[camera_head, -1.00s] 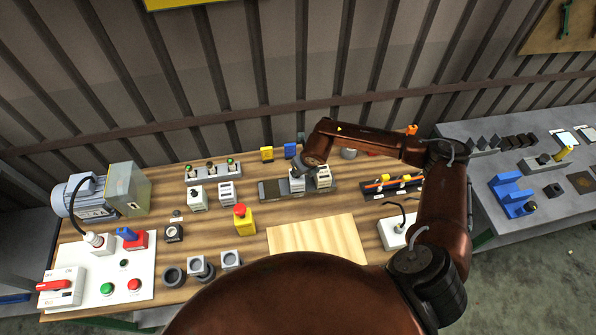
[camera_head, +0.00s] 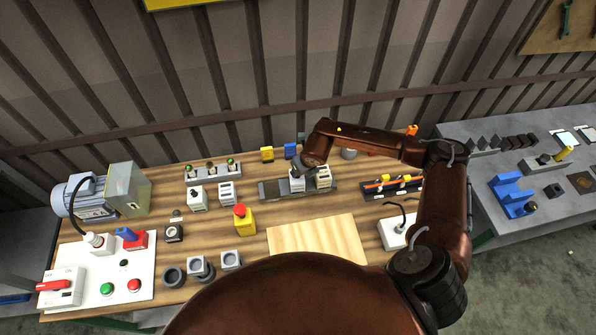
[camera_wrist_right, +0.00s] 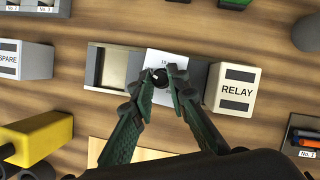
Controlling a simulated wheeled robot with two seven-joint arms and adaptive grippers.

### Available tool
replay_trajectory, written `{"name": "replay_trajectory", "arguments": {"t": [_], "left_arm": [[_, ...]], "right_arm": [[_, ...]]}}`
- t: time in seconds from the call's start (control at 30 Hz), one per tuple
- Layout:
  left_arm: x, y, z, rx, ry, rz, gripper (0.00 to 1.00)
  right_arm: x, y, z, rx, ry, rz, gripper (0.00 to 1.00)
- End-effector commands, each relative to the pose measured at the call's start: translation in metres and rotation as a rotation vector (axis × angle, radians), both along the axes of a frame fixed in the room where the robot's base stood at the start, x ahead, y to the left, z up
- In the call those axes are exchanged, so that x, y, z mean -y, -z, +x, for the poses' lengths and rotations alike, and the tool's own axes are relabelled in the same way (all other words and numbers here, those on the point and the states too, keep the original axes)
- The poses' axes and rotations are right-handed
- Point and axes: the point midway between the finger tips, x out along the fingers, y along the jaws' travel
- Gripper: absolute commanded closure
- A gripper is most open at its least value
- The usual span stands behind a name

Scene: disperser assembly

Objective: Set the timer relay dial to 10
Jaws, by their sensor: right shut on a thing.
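The timer relay (camera_wrist_right: 164,60) is a white block seated on a grey rail base (camera_wrist_right: 112,68) in the right wrist view. Its black round dial (camera_wrist_right: 153,77) lies between the fingertips, with a small light mark near its left edge. My right gripper (camera_wrist_right: 156,84) is shut on the dial from above and partly hides the block's face, so the dial's scale cannot be read. In the head view the timer relay (camera_head: 297,184) stands on the rail base, with my right gripper (camera_head: 304,172) over it. My left gripper is not in view.
A white block marked RELAY (camera_wrist_right: 232,90) stands close on the right of the timer. A SPARE block (camera_wrist_right: 26,60) is at the left. A yellow block with a red button (camera_head: 243,218) and a bare wooden board (camera_head: 317,238) lie nearer.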

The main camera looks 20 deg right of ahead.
Motion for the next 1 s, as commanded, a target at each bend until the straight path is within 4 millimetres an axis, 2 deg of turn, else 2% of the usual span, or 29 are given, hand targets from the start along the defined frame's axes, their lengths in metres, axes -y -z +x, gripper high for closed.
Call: {"name": "replay_trajectory", "arguments": {"t": [0.97,1.0], "left_arm": [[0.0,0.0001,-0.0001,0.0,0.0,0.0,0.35],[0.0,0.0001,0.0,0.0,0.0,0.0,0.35]], "right_arm": [[0.0002,-0.0003,0.0002,0.0,0.001,-0.001,1.0],[0.0002,-0.0003,0.0002,0.0,0.001,-0.001,0.83]]}}
